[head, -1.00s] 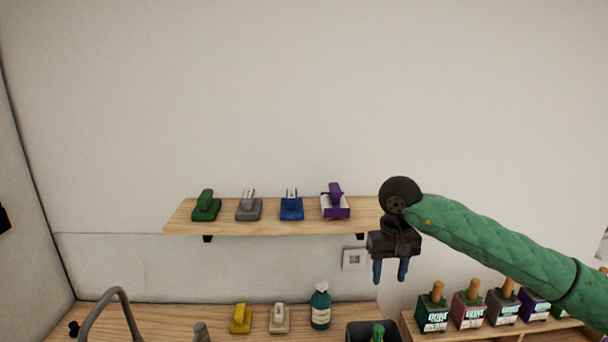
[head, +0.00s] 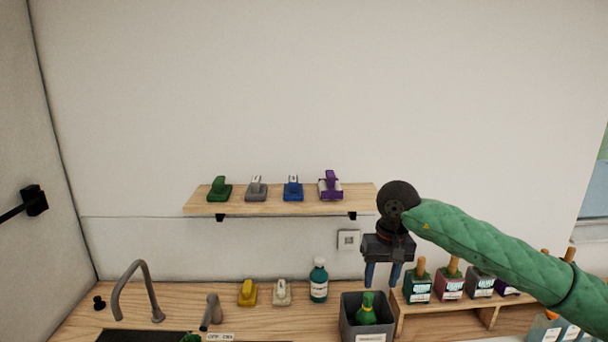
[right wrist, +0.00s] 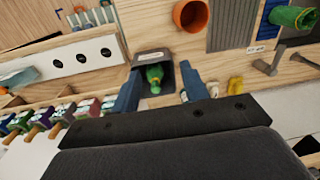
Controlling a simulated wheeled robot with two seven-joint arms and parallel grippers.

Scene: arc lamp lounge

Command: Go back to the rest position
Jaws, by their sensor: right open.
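My right gripper (head: 382,275) hangs from the green-sleeved arm in the head view, fingers pointing down. It is open and empty, in front of the wall and above the grey bin (head: 347,315) on the counter. In the right wrist view its two blue fingers (right wrist: 158,90) are apart with nothing between them at the tips; the bin with a green item (right wrist: 154,75) shows beyond them. My left gripper is not in view.
A wall shelf (head: 240,207) holds green, grey, blue and purple items. The counter (head: 180,325) carries a tap (head: 148,285), a yellow item (head: 247,292), a pale item (head: 282,292) and a teal bottle (head: 319,280). Several boxes with wooden handles (head: 450,282) stand on a riser at right.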

